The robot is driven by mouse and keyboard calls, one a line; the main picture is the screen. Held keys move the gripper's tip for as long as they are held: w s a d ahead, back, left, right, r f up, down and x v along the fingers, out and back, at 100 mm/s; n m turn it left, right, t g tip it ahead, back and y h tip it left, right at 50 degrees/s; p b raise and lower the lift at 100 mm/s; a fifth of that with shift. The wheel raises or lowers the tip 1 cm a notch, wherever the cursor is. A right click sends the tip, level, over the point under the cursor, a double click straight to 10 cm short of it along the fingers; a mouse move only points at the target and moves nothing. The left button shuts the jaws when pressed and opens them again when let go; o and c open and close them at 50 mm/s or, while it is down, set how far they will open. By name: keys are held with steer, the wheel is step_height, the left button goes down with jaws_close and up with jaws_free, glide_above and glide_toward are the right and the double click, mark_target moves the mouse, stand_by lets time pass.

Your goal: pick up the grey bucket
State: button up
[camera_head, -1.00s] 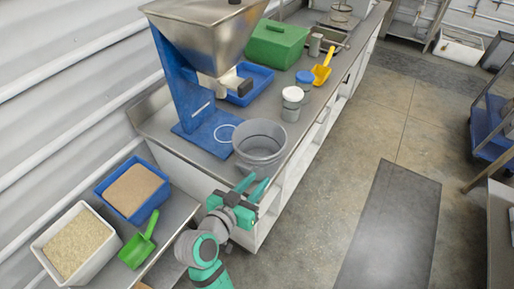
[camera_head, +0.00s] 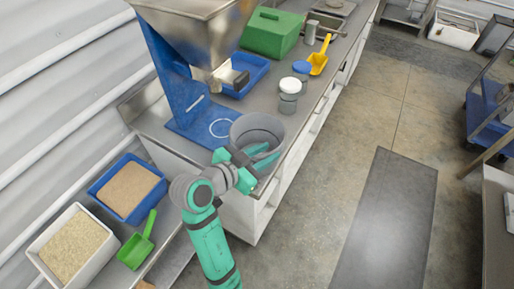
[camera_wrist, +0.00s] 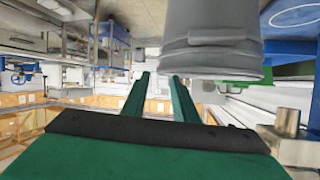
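The grey bucket (camera_head: 257,129) stands upright on the metal counter near its front edge, in front of the hopper's blue stand. Its mouth is open upward in the head view. My gripper (camera_head: 262,155) is at the bucket's near side, its green fingers overlapping the near wall in that view. In the wrist view the bucket (camera_wrist: 210,40) appears upside down at the top, its rim close to the fingertips. My gripper (camera_wrist: 161,80) is open there, with a clear gap and nothing between the fingers. I cannot tell whether a finger touches the bucket.
The hopper (camera_head: 200,30) overhangs the counter behind the bucket. A lidded jar (camera_head: 289,92), a yellow scoop (camera_head: 319,60), a blue tray (camera_head: 247,75) and a green box (camera_head: 271,32) stand farther back. A blue bin (camera_head: 127,190) and green scoop (camera_head: 137,243) are at left.

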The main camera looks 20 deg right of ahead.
mark_target(276, 149)
steer(key=x, duration=0.5)
steer(key=shift+f, duration=0.1)
jaws_close()
steer(key=shift+w, duration=0.1)
steer(key=shift+f, duration=0.1)
stand_by(1.1)
